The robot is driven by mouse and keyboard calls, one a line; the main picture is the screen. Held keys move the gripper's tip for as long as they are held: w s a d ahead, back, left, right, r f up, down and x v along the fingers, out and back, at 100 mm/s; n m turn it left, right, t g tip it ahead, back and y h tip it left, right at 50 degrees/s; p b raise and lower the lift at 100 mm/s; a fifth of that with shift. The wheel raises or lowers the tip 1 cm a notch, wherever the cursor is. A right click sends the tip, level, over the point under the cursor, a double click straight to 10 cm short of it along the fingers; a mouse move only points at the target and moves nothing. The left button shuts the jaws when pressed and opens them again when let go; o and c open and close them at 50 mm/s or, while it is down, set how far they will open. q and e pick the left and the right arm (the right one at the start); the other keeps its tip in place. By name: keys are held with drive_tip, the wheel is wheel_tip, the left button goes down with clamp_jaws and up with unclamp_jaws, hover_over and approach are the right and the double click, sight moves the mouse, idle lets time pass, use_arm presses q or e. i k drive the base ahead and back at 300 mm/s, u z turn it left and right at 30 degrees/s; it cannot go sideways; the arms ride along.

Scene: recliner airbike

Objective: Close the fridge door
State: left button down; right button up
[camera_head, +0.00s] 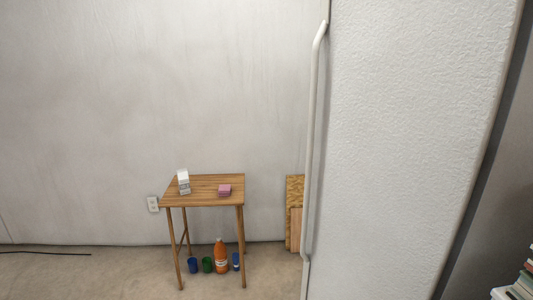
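The fridge door (415,150) is a large, light grey, textured panel that fills much of the right half of the head view. A long pale vertical handle (314,140) runs along its left edge. The fridge body and the hinge cannot be clearly made out, so I cannot tell how far the door stands open. Neither of my grippers is in view.
A small wooden table (210,199) stands by the back wall with a white carton (183,182) and a pink item (224,190). An orange bottle (221,257) and several cups are beneath it. Boards (295,215) lean beside it. Books (517,288) are stacked at lower right.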

sight(405, 95)
drive_tip(key=z, duration=0.3)
drive_tip(key=i, duration=1.2)
drive_tip(key=z, duration=0.85)
